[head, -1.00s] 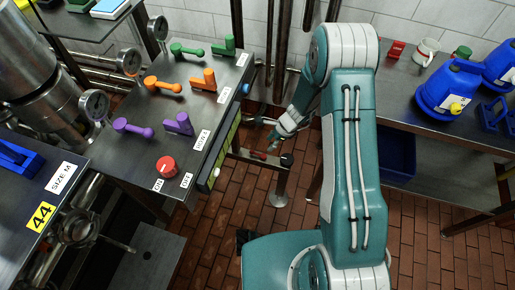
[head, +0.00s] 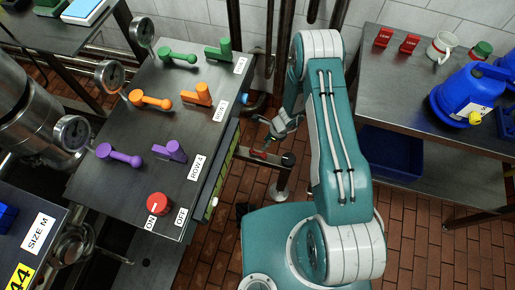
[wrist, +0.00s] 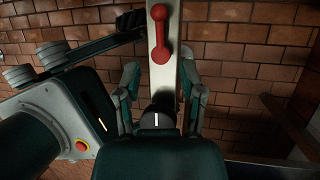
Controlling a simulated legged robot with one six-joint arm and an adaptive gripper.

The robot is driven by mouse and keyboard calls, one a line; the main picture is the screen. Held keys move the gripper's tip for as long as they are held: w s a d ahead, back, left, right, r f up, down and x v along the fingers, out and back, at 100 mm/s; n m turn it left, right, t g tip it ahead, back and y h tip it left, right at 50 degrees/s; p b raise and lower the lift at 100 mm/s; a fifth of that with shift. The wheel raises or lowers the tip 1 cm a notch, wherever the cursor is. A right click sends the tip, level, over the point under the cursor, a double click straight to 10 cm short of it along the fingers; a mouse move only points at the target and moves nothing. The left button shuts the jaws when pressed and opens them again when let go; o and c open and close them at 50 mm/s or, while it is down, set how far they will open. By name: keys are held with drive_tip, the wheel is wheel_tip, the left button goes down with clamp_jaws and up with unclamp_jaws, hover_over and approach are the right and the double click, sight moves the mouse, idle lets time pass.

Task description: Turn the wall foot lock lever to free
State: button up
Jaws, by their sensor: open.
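The red foot lock lever (head: 258,154) lies on a low metal rail (head: 274,162) by the wall, beside the valve table. In the wrist view the lever (wrist: 160,32) is a short red bar with rounded ends, lying along the pale rail near the top of the picture. My gripper (wrist: 160,88) is open and empty, its two fingers on either side of the rail, below the lever in the picture and apart from it. In the head view my gripper (head: 277,128) hangs above the rail. Any marking of the lever's free position is not visible.
The valve table (head: 120,190) with purple, orange and green levers and a red knob (head: 157,204) stands left. A side table (head: 385,85) with blue containers stands right.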

sight(257, 152)
drive_tip(key=x, duration=0.8)
drive_tip(key=shift+f, duration=0.1)
drive_tip(key=shift+c, duration=0.3)
clamp_jaws()
